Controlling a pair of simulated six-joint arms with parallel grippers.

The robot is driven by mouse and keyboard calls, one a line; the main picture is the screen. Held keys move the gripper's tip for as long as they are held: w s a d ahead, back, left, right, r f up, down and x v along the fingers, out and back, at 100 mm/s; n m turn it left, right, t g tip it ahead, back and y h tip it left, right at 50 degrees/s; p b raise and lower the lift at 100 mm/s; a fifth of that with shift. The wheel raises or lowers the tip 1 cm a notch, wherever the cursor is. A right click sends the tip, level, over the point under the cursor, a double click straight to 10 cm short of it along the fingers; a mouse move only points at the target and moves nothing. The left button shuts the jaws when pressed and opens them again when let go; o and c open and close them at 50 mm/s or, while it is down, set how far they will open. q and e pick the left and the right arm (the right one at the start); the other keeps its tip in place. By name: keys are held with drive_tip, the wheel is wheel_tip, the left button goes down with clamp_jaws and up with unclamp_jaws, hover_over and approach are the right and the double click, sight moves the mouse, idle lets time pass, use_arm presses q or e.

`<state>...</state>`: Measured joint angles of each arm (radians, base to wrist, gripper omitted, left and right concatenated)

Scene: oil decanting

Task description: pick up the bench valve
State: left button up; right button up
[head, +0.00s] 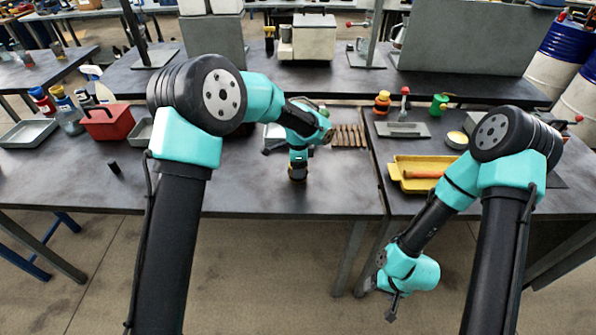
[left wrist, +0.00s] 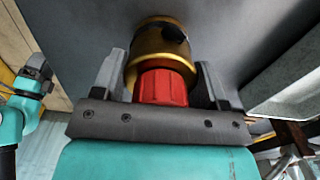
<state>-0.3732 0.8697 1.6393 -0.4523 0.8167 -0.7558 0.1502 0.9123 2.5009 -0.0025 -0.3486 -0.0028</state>
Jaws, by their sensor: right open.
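The bench valve, a brass body with a red knob, shows in the left wrist view (left wrist: 164,88). In the head view its dark gold body (head: 297,173) stands on the middle table, just under my left gripper (head: 298,160). In the left wrist view the fingers of my left gripper (left wrist: 164,75) lie on both sides of the valve, very close to it. Whether they press on it cannot be told. My right gripper (head: 393,306) is open and empty, low in front of the table edge, far from the valve.
A red caddy (head: 106,122) and a grey tray (head: 27,133) stand at the left. Wooden-coloured sticks (head: 350,136) lie behind the valve. A yellow tray (head: 428,164) sits on the right table. The table front around the valve is clear.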

use_arm(q)
drive_tip(key=c, duration=0.6)
drive_tip(key=shift+r, duration=0.1)
drive_tip(key=shift+c, duration=0.2)
drive_tip(key=shift+r, duration=0.5)
wheel_tip(320, 180, up, 3)
drive_tip(key=shift+f, duration=0.15)
drive_tip(key=s+d+r, duration=0.1)
drive_tip(key=s, duration=1.5)
drive_tip(key=shift+r, duration=0.1)
